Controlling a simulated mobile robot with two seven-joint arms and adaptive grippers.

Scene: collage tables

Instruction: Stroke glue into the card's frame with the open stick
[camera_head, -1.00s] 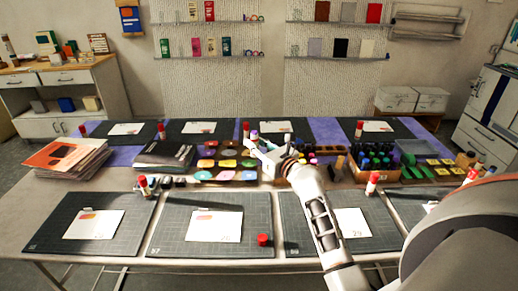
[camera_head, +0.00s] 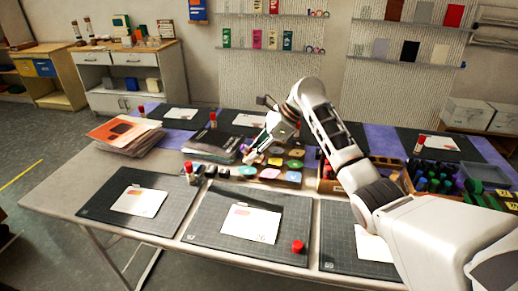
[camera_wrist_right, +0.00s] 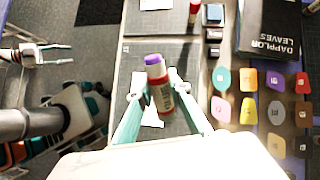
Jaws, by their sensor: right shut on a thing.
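My right gripper (camera_wrist_right: 158,84) is shut on the glue stick (camera_wrist_right: 160,92), a red-and-white tube with a purple top and no cap over it. The stick stands nearly upright between the fingers. A red cap (camera_head: 298,246) stands on that mat. My left gripper (camera_wrist_right: 50,53) is open and empty.
Another card (camera_head: 139,201) lies on the left mat. Another glue stick (camera_head: 188,169) stands behind the mats. A stack of orange-topped sheets (camera_head: 125,135), dark books (camera_head: 212,144) and a wooden crate (camera_head: 330,186) of bottles line the middle. The mats are otherwise clear.

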